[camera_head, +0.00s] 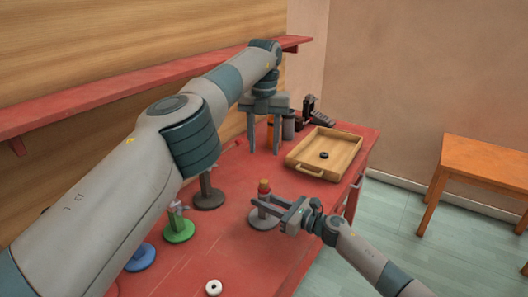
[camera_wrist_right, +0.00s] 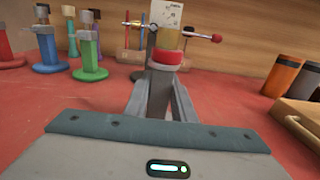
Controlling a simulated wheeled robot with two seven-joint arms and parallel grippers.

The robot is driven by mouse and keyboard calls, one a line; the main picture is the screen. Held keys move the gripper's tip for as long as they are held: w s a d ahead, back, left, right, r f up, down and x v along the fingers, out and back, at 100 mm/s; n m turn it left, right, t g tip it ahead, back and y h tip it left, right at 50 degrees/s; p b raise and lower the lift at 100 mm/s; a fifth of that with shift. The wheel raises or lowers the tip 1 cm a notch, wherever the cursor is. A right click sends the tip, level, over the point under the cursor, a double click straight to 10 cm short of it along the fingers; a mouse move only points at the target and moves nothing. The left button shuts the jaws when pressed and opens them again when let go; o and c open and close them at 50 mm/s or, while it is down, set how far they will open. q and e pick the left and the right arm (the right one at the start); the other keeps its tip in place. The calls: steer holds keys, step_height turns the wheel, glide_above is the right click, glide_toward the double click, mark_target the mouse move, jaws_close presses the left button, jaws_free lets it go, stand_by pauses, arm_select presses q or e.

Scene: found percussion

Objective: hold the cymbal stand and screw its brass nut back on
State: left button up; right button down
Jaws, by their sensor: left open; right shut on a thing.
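The cymbal stand is a grey post on a round grey base (camera_head: 263,219), standing upright at the middle of the red bench. A red collar (camera_wrist_right: 165,62) is near its top, with a brass-coloured piece, apparently the nut (camera_wrist_right: 168,39), above it; how far it is threaded cannot be told. They show small in the head view, with the brass top (camera_head: 264,182) uppermost. My right gripper (camera_head: 281,205) is shut on the post below the collar. My left gripper (camera_head: 264,147) is open and empty, fingers pointing down, farther back over the bench and apart from the stand.
Stands with blue (camera_head: 140,259), green (camera_head: 179,231) and dark (camera_head: 208,199) bases line the left. A wooden tray (camera_head: 298,166) holds a black ring (camera_head: 324,155). A white ring (camera_head: 213,288) lies in front. Orange (camera_wrist_right: 280,76) and dark cups stand behind. A red shelf (camera_head: 120,84) runs along the wall.

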arm_select(q)
steer(key=shift+r, duration=0.15)
arm_select(e)
steer(key=c, duration=1.4)
jaws_free()
arm_select(q)
step_height(320, 180, down, 4)
steer(key=b, duration=0.3)
steer(key=shift+r+b, duration=0.15)
steer(key=shift+b, duration=0.15)
arm_select(e)
steer(key=v, duration=1.6)
steer(key=shift+d+f, duration=0.15)
steer(key=shift+s+d, duration=0.35)
steer(key=shift+d, duration=0.1)
